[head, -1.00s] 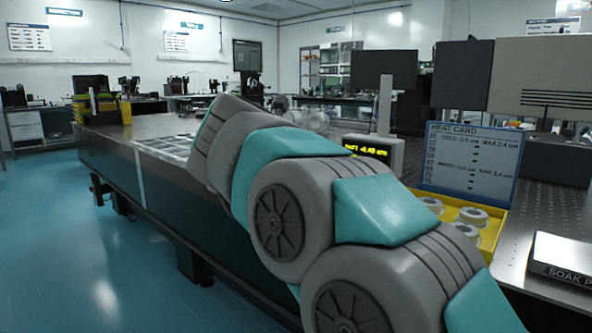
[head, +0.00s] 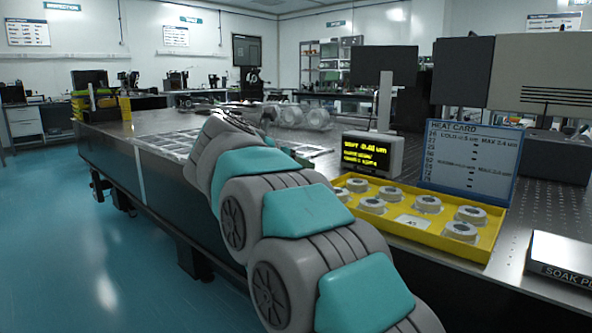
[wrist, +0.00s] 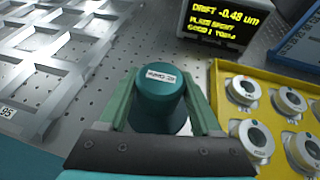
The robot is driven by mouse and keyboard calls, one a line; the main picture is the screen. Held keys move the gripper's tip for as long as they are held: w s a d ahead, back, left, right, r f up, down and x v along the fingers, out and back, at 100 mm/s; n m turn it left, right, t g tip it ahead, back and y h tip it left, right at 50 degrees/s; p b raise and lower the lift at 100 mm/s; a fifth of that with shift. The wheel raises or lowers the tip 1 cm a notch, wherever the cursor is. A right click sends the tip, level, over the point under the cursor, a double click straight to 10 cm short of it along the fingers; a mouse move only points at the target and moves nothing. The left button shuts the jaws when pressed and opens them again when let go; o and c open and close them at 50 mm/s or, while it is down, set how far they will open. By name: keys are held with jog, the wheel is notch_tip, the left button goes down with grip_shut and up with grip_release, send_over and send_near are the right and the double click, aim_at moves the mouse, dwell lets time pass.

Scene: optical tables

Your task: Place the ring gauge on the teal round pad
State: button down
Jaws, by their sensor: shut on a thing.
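My gripper (wrist: 167,108) has its two green fingers on either side of a teal cylinder (wrist: 160,95) with a small white label on top. A pale, shiny part shows below it at the lower right. I cannot tell whether this is the ring gauge, or how far it is above the table. In the head view my arm hides the gripper. Several grey-white ring-shaped pieces (head: 428,204) sit in a yellow tray (head: 466,247), which also shows in the wrist view (wrist: 222,88). No flat teal round pad can be made out.
A drift display (head: 372,155) stands behind the tray, just beyond the gripper in the wrist view. A heat card board (head: 470,162) and a soak plate box (head: 560,258) are at the right. A metal grid frame (wrist: 60,60) lies at the left on the perforated table.

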jog(key=shift+f, duration=0.7)
jog(key=shift+f, duration=0.2)
jog(key=shift+c, duration=0.3)
grip_release()
jog(key=shift+r, duration=0.1)
jog(key=shift+r, duration=0.2)
jog(key=v, duration=1.2)
jog(key=shift+f, duration=0.15)
